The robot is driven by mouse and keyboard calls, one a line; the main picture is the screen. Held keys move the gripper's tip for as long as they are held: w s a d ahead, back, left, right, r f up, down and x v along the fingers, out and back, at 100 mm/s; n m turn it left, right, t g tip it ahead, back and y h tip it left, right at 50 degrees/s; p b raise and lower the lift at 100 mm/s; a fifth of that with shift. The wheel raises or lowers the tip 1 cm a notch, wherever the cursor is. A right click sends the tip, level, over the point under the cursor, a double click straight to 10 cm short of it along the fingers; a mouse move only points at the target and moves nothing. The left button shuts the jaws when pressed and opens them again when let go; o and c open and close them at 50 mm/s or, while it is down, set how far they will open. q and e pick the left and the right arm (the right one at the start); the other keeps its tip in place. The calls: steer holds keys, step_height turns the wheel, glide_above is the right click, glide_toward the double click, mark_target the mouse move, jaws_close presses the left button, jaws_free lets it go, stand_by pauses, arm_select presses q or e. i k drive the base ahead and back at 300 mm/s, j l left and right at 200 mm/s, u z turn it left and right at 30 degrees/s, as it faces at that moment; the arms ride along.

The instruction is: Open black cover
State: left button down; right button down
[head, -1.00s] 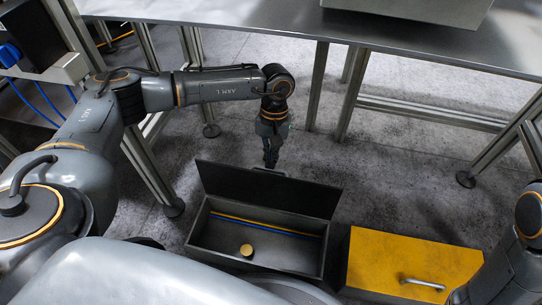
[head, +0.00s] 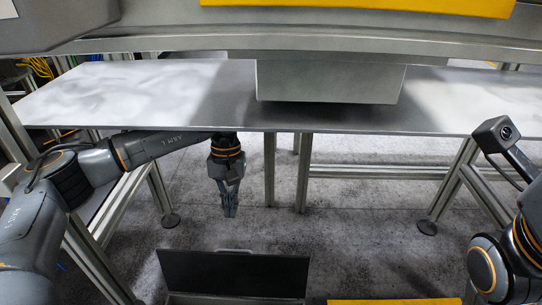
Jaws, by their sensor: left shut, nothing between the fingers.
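The black cover (head: 232,275) stands raised at the bottom of the head view, with a small handle (head: 236,251) on its top edge. The box it belongs to is mostly cut off by the bottom edge, so its inside is hidden. My left gripper (head: 229,212) points down above and behind the cover, apart from it. Its fingers are together and hold nothing. My right arm shows at the right edge, but its gripper fingers are not in view.
A yellow cover (head: 394,301) shows at the bottom edge, right of the black one. A metal table (head: 220,100) with a grey box (head: 330,83) under an upper shelf spans the back. Table legs (head: 303,175) stand behind my left gripper. The floor between is clear.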

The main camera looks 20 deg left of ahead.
mark_target(222, 272)
steer(key=k+l, duration=0.3)
steer(key=k, duration=0.15)
steer(key=k+l, duration=0.35)
steer(key=k, duration=0.1)
